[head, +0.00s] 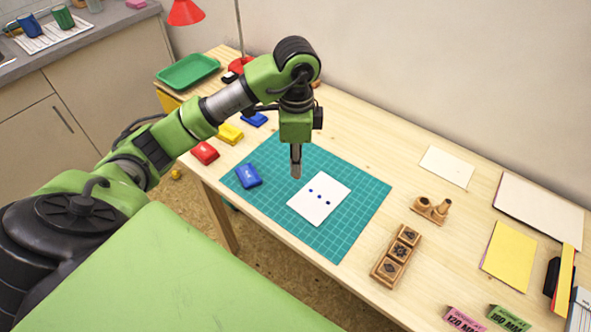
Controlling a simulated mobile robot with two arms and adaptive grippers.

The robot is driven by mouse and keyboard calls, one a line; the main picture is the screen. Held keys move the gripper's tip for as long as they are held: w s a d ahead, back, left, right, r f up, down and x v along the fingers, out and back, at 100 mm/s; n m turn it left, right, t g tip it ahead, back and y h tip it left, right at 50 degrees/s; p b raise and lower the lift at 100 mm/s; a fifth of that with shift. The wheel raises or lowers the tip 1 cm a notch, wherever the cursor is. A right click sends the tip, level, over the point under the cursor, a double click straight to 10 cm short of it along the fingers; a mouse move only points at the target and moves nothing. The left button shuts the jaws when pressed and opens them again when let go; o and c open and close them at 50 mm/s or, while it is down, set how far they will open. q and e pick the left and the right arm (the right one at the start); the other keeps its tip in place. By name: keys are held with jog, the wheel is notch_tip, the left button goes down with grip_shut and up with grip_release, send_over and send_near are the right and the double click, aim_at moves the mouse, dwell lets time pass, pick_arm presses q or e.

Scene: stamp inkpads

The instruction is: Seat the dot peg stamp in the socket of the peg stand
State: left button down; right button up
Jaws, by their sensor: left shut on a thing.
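My left gripper (295,166) points straight down above the green cutting mat, just behind the white card (319,199). It is shut on the dot peg stamp, which is mostly hidden by the fingers. The wooden peg stand (430,213) sits on the table to the right of the mat, apart from the gripper. One peg rises at its right side; I cannot make out its socket clearly at this size. My right gripper is not in view.
A blue inkpad (248,176) lies on the mat (350,229). Red (205,153) and yellow (230,135) inkpads lie beyond its left edge. A wooden block tray (396,256) stands in front of the stand. Bare table lies between mat and stand.

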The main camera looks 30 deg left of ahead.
pick_arm(q)
jog(key=w+a+f, duration=0.1)
jog(key=f, duration=0.1)
jog(key=w+a+f, duration=0.1)
jog(key=w+f, duration=0.1)
jog(key=w+a+f+p, duration=0.1)
jog(key=w+f, duration=0.1)
jog(key=shift+w+a+f, duration=0.1)
jog(key=shift+w+a, duration=0.15)
jog(key=shift+a, duration=0.05)
notch_tip(320, 180, down, 3)
jog(key=shift+w+a+p, duration=0.1)
jog(key=shift+w+p, duration=0.05)
jog(key=shift+p, duration=0.3)
jog(key=shift+f, duration=0.25)
jog(key=shift+f, duration=0.2)
jog(key=c, duration=2)
grip_release()
